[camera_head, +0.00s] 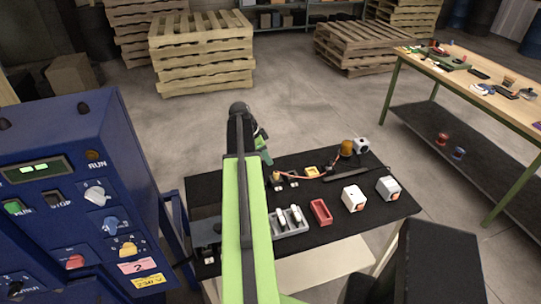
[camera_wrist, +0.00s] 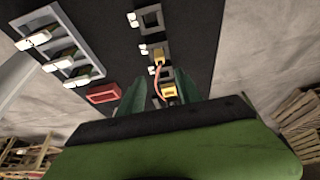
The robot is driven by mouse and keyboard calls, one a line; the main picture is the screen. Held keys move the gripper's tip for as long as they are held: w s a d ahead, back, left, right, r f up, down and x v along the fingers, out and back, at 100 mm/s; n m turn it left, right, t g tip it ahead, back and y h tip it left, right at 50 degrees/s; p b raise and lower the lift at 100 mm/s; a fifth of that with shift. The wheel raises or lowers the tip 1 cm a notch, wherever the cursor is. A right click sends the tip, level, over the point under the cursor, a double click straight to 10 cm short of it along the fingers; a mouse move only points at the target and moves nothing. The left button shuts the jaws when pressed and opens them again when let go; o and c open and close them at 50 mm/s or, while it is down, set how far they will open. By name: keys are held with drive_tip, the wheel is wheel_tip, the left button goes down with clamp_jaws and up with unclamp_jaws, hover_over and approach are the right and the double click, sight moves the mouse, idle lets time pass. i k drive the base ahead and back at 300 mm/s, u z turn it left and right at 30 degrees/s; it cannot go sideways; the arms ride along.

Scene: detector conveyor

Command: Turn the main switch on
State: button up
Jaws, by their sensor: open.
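A blue control cabinet (camera_head: 75,135) stands at the left in the head view. A black switch (camera_head: 15,287) is at the panel's lower left. I cannot read which one is the main switch. My gripper (camera_head: 264,155) is out over the black-topped table, right of the cabinet. In the wrist view my gripper (camera_wrist: 157,92) is open, with its two green fingers apart.
The black-topped table (camera_head: 330,225) carries a grey tray (camera_head: 290,220), a red bin (camera_head: 321,211), white boxes (camera_head: 354,198) and wired parts (camera_head: 312,171). A wooden workbench (camera_head: 495,92) is at the right. Pallets (camera_head: 202,60) stand behind. The floor between is clear.

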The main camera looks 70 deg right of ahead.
sight(77, 261)
drive_tip(key=u, duration=0.05)
drive_tip(key=k, duration=1)
drive_tip(key=z, duration=0.05)
